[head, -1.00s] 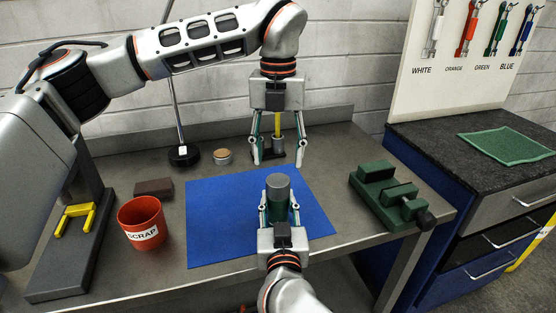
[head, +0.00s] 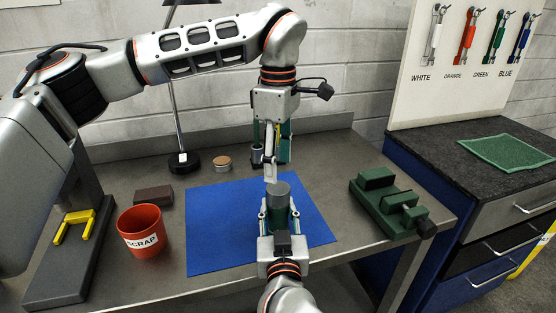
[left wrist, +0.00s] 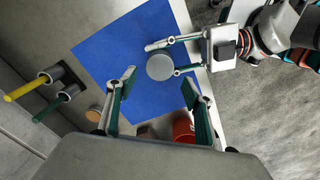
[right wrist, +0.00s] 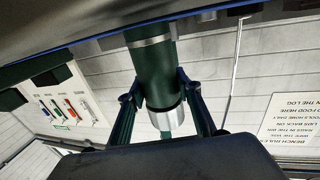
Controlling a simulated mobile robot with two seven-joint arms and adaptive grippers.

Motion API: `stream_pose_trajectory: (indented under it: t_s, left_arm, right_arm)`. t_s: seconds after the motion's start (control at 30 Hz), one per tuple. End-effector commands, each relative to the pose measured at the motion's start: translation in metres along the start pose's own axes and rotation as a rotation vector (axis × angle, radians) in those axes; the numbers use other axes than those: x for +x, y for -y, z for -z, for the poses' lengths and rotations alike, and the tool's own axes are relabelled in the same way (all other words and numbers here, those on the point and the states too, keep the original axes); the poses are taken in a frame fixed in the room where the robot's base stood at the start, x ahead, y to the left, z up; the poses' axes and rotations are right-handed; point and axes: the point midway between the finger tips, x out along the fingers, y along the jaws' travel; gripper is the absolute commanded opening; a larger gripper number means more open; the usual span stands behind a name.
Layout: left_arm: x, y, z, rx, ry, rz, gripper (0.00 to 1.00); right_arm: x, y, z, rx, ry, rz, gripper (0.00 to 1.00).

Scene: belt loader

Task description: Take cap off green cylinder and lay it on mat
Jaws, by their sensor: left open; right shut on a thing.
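The green cylinder (head: 279,221) is upright over the blue mat (head: 220,215), with a grey cap (head: 278,193) on its top. In the right wrist view, its green body (right wrist: 155,75) stands between my fingers. My right gripper (head: 279,213) is shut on the cylinder's body below the cap. My left gripper (head: 276,168) is open and empty, pointing down above and slightly behind the cap. The left wrist view shows the round cap top (left wrist: 160,66) just beyond the open left fingers (left wrist: 158,90). I cannot tell whether the cylinder touches the mat.
A red scrap bin (head: 142,232) and a brown block (head: 154,195) stand left of the mat. A green vise (head: 389,206) is at the right. A round tan-topped container (head: 222,163) and a lamp base (head: 184,162) are at the back. The mat's left half is clear.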

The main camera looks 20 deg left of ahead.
Motion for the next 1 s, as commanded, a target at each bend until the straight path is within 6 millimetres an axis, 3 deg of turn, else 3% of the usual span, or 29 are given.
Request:
stream_pose_trajectory:
  t_s: [0.3, 0.5, 0.77, 1.0]
  left_arm:
    - [0.0, 0.0, 0.0, 0.554, -0.001, -0.001, 0.51]
    - [0.0, 0.0, 0.0, 0.805, 0.0, -0.001, 0.51]
    - [0.006, 0.0, 0.0, 0.917, 0.001, 0.001, 0.51]
    - [0.038, 0.0, 0.001, 0.918, 0.002, 0.003, 0.51]
  right_arm:
    - [0.0, 0.0, -0.001, 0.0, 0.001, 0.0, 0.0]
    - [0.0, 0.0, -0.001, 0.0, 0.002, 0.0, 0.0]
    - [0.0, 0.0, -0.001, 0.0, 0.002, 0.0, 0.0]
    - [0.0, 0.0, -0.001, 0.0, 0.002, 0.0, 0.0]
